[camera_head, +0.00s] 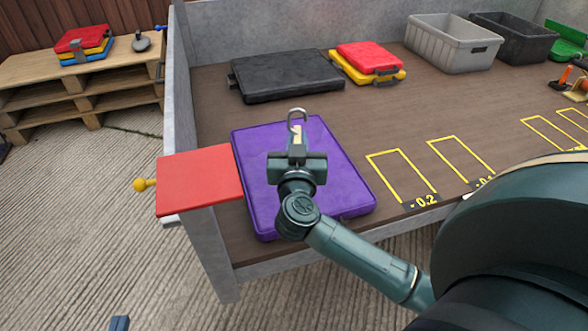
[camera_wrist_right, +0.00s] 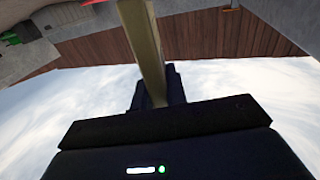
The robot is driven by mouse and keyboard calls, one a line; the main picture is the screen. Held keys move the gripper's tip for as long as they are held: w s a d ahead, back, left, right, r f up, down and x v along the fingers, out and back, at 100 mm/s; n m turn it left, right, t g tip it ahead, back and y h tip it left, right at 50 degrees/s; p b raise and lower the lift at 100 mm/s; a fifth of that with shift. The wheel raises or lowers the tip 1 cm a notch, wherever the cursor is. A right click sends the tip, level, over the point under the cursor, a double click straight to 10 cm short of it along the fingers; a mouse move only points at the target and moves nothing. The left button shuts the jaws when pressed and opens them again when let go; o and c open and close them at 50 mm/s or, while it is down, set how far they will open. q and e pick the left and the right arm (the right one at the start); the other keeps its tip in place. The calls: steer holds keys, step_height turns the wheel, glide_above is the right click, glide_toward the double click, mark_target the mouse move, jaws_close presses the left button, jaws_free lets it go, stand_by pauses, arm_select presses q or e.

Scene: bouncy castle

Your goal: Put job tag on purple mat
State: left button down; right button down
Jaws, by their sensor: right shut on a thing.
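The purple mat (camera_head: 259,190) is a flat purple slab with rounded corners on the near left end of the brown bench. My right gripper (camera_head: 297,143) is over the mat, with its fingers pointing toward the back of the bench. It is shut on the job tag (camera_head: 297,131), a narrow yellowish piece with a silver hook-shaped loop at its far end. In the right wrist view the tag (camera_wrist_right: 145,45) is a long olive-yellow strip standing out from the jaws. I cannot tell the exact gap between tag and mat. My left gripper is not in view.
A red panel (camera_head: 198,181) with a yellow knob adjoins the mat's left side. Behind the mat lie a black case (camera_head: 285,75) and a red and yellow stack (camera_head: 367,60). Grey (camera_head: 450,45) and black (camera_head: 515,40) crates stand at back right. Yellow outlined bays (camera_head: 402,178) are empty.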

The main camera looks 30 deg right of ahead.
steer(key=shift+m+g+h, duration=0.4)
steer(key=shift+h, duration=0.1)
steer(key=f+b, duration=0.1)
steer(key=f, duration=0.1)
steer(key=f+b, duration=0.1)
steer(key=f, duration=0.1)
steer(key=d+f+b, duration=0.1)
steer(key=f, duration=0.1)
steer(key=shift+w+f, duration=0.15)
steer(key=shift+f+b, duration=0.5)
steer(key=shift+f, duration=0.05)
step_height(320, 180, down, 3)
steer(key=shift+f+b, duration=0.15)
steer(key=shift+b, duration=0.9)
arm_select(q)
steer(key=d+t+h, duration=0.1)
steer(key=d+m+t+h, duration=0.1)
steer(key=shift+r+m+t+h, duration=0.25)
steer(key=shift+m+t+h, duration=0.05)
steer(key=shift+t+h, duration=0.1)
arm_select(e)
steer(key=c, duration=1.4)
jaws_free()
steer(key=shift+c, duration=0.2)
arm_select(q)
steer(key=shift+a, duration=0.1)
arm_select(e)
steer(key=shift+o, duration=0.2)
